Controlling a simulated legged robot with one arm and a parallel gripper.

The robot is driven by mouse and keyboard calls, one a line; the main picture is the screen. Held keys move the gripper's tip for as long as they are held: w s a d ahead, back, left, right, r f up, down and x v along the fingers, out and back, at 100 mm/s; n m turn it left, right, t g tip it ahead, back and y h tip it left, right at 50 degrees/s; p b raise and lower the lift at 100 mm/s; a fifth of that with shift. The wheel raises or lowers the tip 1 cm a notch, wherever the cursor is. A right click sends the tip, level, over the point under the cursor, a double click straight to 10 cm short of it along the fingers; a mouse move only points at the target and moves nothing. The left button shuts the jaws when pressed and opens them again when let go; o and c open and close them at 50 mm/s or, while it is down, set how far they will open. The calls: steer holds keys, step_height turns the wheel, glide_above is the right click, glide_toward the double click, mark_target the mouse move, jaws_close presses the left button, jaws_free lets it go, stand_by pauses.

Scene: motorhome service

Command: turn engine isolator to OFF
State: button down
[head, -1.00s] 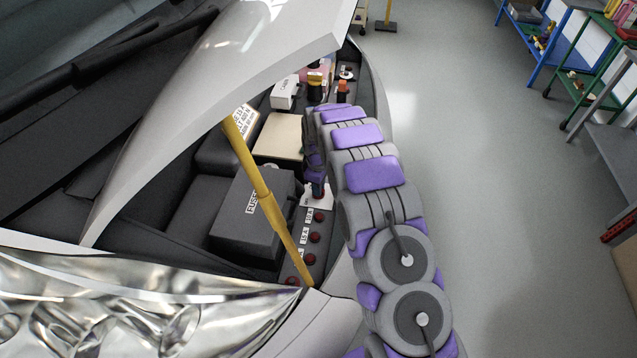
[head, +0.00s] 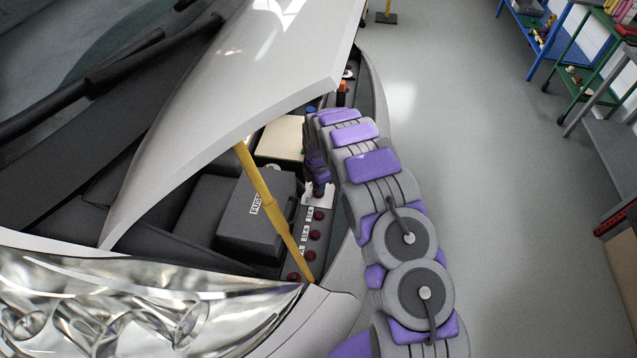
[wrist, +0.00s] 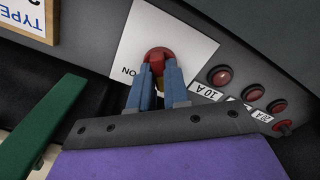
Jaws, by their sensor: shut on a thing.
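The engine isolator is a red knob (wrist: 160,55) on a white plate (wrist: 135,38) marked "ON", seen in the wrist view. My gripper (wrist: 159,77) is shut on the red knob, with its two blue-grey fingers on either side of it. In the head view my gripper (head: 318,190) reaches down into the engine bay beside the white plate (head: 322,201), and my arm hides most of the knob.
Several red buttons (wrist: 222,76) with amp labels run in a row beside the plate. A yellow prop (head: 258,185) stands under the raised bonnet (head: 240,85). A dark fuse box (head: 245,215) lies left of it. A green bar (wrist: 45,125) shows in the wrist view.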

steer(key=shift+w+r+n+p, duration=0.15)
steer(key=shift+n+p, duration=0.25)
steer(key=shift+n, duration=0.3)
steer(key=c, duration=1.1)
jaws_free()
steer(key=shift+a, duration=0.1)
step_height(320, 180, up, 17)
steer(key=shift+p, duration=0.35)
steer(key=shift+a, duration=0.1)
